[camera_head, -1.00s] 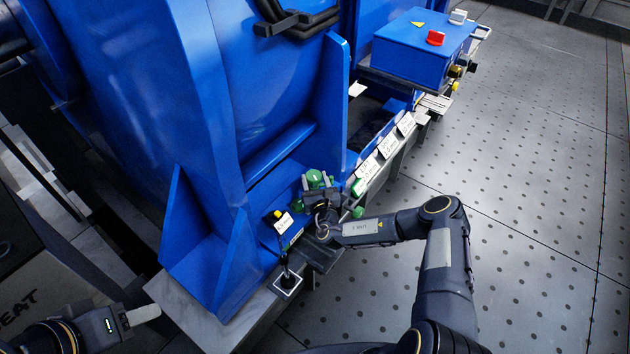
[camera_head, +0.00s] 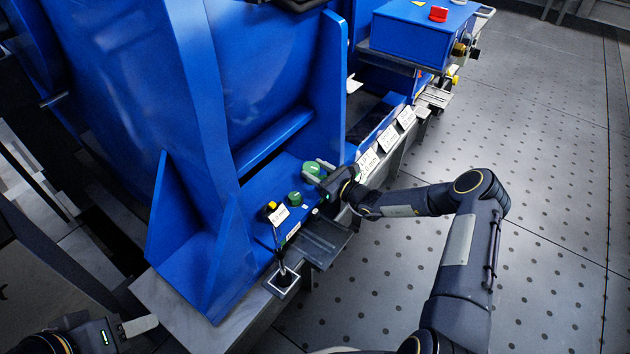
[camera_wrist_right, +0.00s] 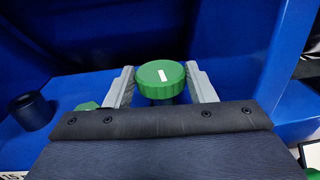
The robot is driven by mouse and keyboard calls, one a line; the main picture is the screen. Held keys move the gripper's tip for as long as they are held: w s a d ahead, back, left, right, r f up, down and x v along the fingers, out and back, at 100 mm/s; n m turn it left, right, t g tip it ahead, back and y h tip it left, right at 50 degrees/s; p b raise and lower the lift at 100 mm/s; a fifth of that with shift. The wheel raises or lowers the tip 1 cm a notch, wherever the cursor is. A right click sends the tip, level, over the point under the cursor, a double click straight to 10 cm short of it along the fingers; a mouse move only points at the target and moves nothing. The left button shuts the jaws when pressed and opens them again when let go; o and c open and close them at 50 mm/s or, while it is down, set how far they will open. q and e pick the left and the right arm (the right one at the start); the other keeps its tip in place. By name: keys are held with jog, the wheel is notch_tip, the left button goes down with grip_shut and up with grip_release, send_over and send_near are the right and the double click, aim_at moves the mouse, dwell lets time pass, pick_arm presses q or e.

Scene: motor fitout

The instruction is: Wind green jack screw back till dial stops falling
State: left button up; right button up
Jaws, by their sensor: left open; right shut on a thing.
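The green jack screw (camera_head: 311,168) has a round ribbed green head on the blue motor foot. In the right wrist view the head (camera_wrist_right: 160,75) shows a white mark on top and stands between the two grey fingers. My right gripper (camera_head: 317,171) is shut on this head. A second green knob (camera_head: 294,198) stands nearer on the blue foot, apart from the gripper. My left gripper (camera_head: 140,326) is at the lower left, open and empty, away from the motor. I cannot make out a dial face or its reading.
A yellow-capped device (camera_head: 271,207) with a white label stands near the second knob. A dark tray (camera_head: 318,240) and a black rod on a square base (camera_head: 283,279) are in front. White labels (camera_head: 387,138) line the rail. The perforated floor (camera_head: 540,220) at right is clear.

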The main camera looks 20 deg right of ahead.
jog(key=n+g+y+b, duration=0.1)
jog(key=y+b, duration=0.1)
jog(key=shift+w+d+f+n+g+b, duration=0.1)
jog(key=shift+d+f+n+g+b, duration=0.05)
jog(key=shift+d+n+g+b, duration=0.2)
pick_arm(q)
notch_tip(320, 180, down, 4)
jog(key=shift+f, duration=0.1)
pick_arm(e)
jog(key=shift+a+y, duration=0.1)
jog(key=shift+y, duration=0.3)
jog(key=shift+n+g, duration=0.25)
jog(key=shift+r, duration=0.2)
jog(key=o, duration=1)
pick_arm(q)
jog(key=shift+r+p, duration=1.1)
jog(key=shift+r, duration=0.2)
pick_arm(e)
jog(key=shift+v, duration=3.9)
